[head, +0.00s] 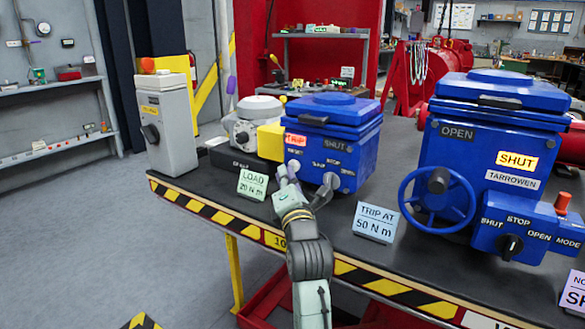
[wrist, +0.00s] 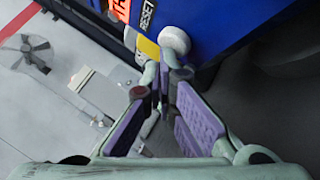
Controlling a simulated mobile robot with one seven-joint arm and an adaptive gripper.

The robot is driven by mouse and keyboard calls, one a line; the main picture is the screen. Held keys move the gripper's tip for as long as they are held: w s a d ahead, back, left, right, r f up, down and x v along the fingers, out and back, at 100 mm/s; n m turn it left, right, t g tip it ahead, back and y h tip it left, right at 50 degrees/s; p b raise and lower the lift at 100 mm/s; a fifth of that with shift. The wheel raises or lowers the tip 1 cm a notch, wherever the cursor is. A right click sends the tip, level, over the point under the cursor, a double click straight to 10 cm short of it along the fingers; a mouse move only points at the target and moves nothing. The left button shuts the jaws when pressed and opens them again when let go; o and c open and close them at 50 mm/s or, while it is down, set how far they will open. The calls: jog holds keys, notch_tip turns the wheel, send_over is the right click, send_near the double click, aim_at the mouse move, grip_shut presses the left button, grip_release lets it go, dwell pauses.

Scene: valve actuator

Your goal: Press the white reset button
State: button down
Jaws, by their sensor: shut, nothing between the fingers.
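The white reset button (wrist: 174,40) is a round white knob under a RESET label on the front of a small blue actuator box (head: 345,140). In the head view the button (head: 294,165) shows just above my fingertips. My gripper (head: 284,182) is shut and empty, in front of the lower left of this box. In the wrist view its purple-padded fingers meet at the tips (wrist: 167,72), just below the button. The tips look very close to it; I cannot tell whether they touch.
A LOAD card (head: 252,184) and a TRIP AT card (head: 376,223) stand near the bench's striped front edge. A larger blue actuator with a handwheel (head: 437,200) stands to the right.

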jog(key=shift+w+d, duration=0.15)
jog(key=shift+w, duration=0.05)
jog(key=shift+s, duration=0.1)
dwell(0.4)
jog(key=shift+s+a+b, duration=0.3)
jog(key=shift+s+a, duration=0.2)
jog(key=shift+s, duration=0.15)
jog(key=shift+s+a, duration=0.75)
jog(key=shift+s, duration=0.3)
jog(key=shift+s+a, duration=0.75)
jog(key=shift+s, duration=0.25)
